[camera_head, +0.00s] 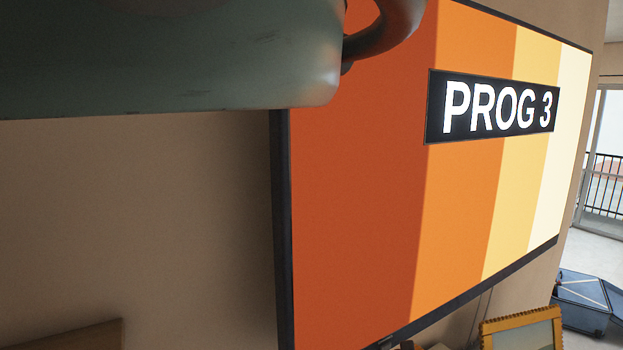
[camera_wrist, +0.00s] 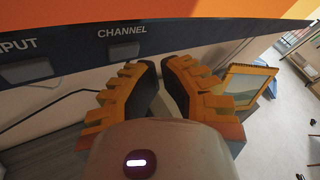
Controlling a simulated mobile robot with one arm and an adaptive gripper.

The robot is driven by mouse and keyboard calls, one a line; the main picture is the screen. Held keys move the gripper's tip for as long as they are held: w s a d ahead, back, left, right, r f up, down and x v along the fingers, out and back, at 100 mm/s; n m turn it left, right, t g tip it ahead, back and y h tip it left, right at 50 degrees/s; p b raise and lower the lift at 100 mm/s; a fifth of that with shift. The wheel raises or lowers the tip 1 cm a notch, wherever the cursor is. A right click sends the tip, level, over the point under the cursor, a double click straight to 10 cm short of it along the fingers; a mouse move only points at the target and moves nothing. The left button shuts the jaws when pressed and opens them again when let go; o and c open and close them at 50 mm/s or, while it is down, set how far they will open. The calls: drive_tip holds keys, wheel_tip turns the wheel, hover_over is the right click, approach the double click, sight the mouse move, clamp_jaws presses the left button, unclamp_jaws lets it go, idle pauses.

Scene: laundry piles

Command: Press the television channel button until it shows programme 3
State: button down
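The television (camera_head: 360,230) hangs on the wall, and its screen reads PROG 3 in a black box (camera_head: 490,108) over orange-to-cream stripes. In the wrist view, its dark lower edge carries a grey channel button (camera_wrist: 124,52) under the label CHANNEL. My gripper (camera_wrist: 158,68) has orange fingers with dark pads. Its fingertips are close together with nothing seen held between them, just right of and below the channel button. I cannot tell whether they touch the television's edge. My gripper is not seen in the head view.
A grey input button (camera_wrist: 27,71) sits left of the channel button on the same edge. A yellow-framed picture (camera_head: 522,330) stands below the television, and a dark blue box (camera_head: 585,305) lies on the floor at right. A cable (camera_wrist: 60,103) runs along the wall.

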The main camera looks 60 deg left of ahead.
drive_tip(key=shift+s+d+p, duration=0.2)
drive_tip(key=shift+d+p, duration=0.65)
drive_tip(key=shift+d, duration=2.05)
